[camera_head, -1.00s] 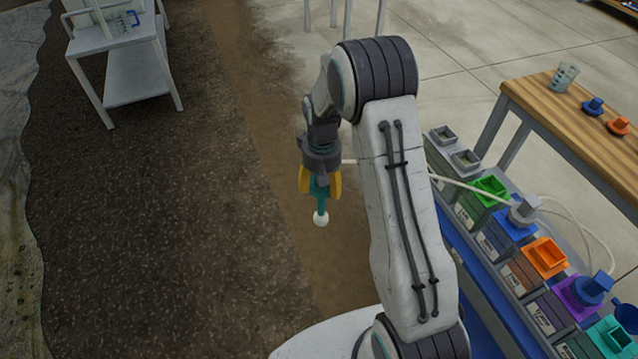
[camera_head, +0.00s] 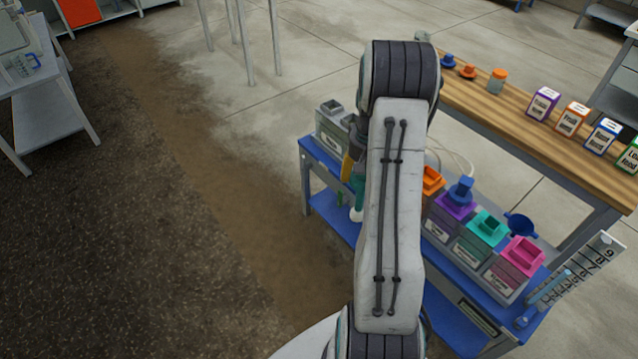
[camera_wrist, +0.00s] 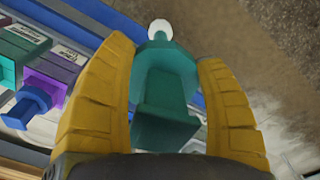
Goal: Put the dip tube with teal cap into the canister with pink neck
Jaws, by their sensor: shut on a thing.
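My gripper (camera_wrist: 170,105) is shut on the dip tube with teal cap (camera_wrist: 165,85); the yellow fingers sit on both sides of the teal cap in the wrist view. The tube's white end (camera_wrist: 160,30) points away from the gripper. In the head view the tube (camera_head: 358,185) hangs down beside my arm with its white end low, and my arm hides most of the gripper. The canister with pink neck (camera_head: 518,258) stands at the near right end of the canister row, its square neck open on top. The gripper is well to the left of it.
Other canisters stand in the row on the blue bench (camera_head: 455,325), with teal (camera_head: 486,228), purple and orange necks; a blue cap sits in the purple neck. A blue funnel (camera_head: 520,227) is behind them. A wooden table (camera_head: 540,140) holds boxes and caps.

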